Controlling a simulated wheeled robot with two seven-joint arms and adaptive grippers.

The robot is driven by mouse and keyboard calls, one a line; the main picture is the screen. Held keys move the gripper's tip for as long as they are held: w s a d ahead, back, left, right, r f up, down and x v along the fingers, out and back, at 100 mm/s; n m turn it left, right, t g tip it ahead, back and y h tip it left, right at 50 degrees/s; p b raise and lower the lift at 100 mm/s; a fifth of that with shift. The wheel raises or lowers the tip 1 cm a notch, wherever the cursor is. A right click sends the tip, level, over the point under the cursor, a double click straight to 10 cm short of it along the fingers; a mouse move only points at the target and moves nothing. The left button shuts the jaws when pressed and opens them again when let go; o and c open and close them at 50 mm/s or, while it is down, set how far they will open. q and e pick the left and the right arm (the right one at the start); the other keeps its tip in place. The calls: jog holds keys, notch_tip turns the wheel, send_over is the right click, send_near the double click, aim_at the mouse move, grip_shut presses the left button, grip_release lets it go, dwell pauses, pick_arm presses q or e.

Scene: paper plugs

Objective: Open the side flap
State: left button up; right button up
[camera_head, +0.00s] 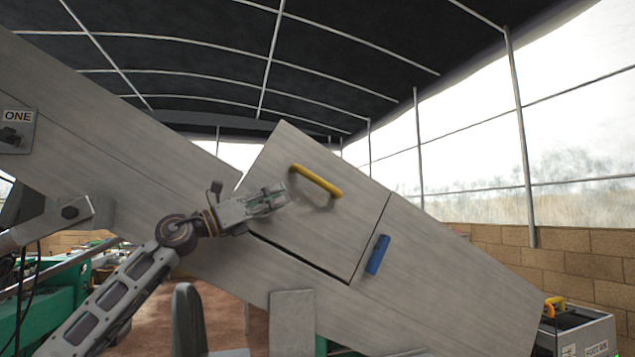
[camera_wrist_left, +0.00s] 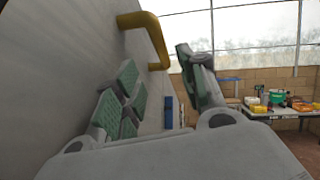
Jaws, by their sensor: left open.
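The side flap (camera_head: 325,225) is a grey panel on the slanted grey housing, with a yellow handle (camera_head: 316,181) near its upper part. A dark gap runs along its lower edge; I cannot tell whether it stands slightly ajar. My left gripper (camera_head: 280,197) is open and empty, just left of and below the handle in the head view. In the left wrist view the yellow handle (camera_wrist_left: 152,35) sticks out from the panel beyond the open fingers (camera_wrist_left: 157,68). I see no contact with it. My right gripper is not in view.
A blue handle (camera_head: 377,254) sits on the housing right of the flap. A grey box with an orange-yellow handle (camera_head: 554,304) stands at the lower right. Green machinery (camera_head: 50,300) is at the left. The wrist view shows a table with several items (camera_wrist_left: 275,108).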

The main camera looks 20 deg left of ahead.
aim_at(318, 181)
pick_arm(q)
jog(key=p+x, duration=0.3)
jog(key=x, duration=0.5)
jog(key=shift+w+d+r, duration=0.15)
jog(key=shift+w+d, duration=0.05)
jog(key=shift+d, duration=0.05)
jog(key=shift+p+x, duration=0.35)
jog(key=shift+x, duration=1.7)
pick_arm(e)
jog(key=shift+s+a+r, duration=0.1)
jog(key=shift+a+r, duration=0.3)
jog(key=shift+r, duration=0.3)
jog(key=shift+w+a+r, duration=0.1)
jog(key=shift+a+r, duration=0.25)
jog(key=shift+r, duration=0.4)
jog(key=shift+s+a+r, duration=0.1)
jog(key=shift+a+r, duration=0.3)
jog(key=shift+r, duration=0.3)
pick_arm(q)
jog(key=c, duration=0.9)
grip_shut()
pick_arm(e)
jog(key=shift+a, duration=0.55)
